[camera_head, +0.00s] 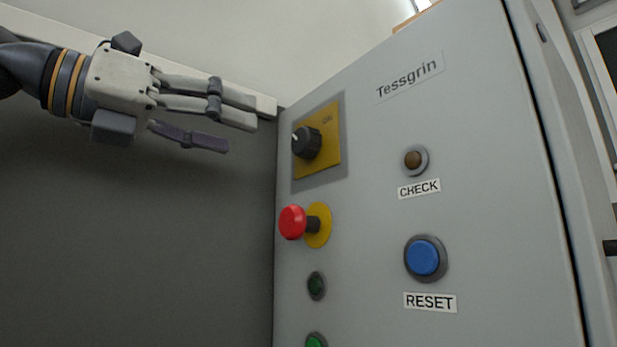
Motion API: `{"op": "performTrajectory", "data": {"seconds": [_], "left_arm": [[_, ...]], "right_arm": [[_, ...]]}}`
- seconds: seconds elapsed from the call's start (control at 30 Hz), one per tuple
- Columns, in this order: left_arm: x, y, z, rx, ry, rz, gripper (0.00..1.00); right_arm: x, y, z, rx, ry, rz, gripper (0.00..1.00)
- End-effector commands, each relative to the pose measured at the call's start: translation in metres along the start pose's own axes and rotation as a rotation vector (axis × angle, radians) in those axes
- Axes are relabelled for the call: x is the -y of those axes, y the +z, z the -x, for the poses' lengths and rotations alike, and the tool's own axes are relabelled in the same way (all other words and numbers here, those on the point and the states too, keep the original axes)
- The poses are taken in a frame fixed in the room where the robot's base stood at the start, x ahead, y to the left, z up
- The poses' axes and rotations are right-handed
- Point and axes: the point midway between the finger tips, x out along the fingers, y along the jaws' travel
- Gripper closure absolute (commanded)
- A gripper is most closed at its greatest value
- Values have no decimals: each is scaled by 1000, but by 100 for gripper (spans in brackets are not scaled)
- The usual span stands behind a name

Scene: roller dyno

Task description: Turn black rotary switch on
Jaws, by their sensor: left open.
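The black rotary switch (307,143) sits on a yellow plate (329,150) near the top left of the grey control cabinet's face. A white mark shows on the knob's left side, and small lettering that seems to read "ON" is on the plate at its upper right. My left gripper (240,123) comes in from the left, with its fingers pointing right toward the switch. It is open and empty, with the fingertips apart from the knob, to its left and slightly above in the picture. My right gripper is not in view.
The grey cabinet (490,180) fills the right side. Below the switch are a red mushroom button (293,223), a dark green button (316,285) and a green button (316,341). Further right are the brown CHECK button (413,159) and blue RESET button (425,258).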

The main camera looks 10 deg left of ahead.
Motion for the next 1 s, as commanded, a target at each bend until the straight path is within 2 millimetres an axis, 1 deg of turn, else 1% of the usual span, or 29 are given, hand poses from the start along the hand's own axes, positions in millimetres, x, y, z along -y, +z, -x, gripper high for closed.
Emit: {"op": "performTrajectory", "data": {"seconds": [0.07,0.3,0.4,0.5,0.6,0.83,0.87,0.9,0.97,1.0], "left_arm": [[3,1,-14,-1,0,-6,45],[0,-1,-78,-5,4,-6,45],[1,-1,-96,-3,3,-5,45],[1,0,-108,0,3,-7,45],[1,0,-114,0,3,-8,45],[1,0,-115,-1,3,-7,45],[1,0,-115,-1,3,-7,52],[1,0,-115,-1,3,-7,61],[1,0,-115,-1,3,-7,75],[1,0,-115,-1,3,-7,84]], "right_arm": [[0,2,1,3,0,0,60],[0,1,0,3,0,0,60],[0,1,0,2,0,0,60],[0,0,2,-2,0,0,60],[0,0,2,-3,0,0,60],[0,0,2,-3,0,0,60],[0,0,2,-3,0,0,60],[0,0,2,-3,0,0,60],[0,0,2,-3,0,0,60],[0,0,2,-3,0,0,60]]}}
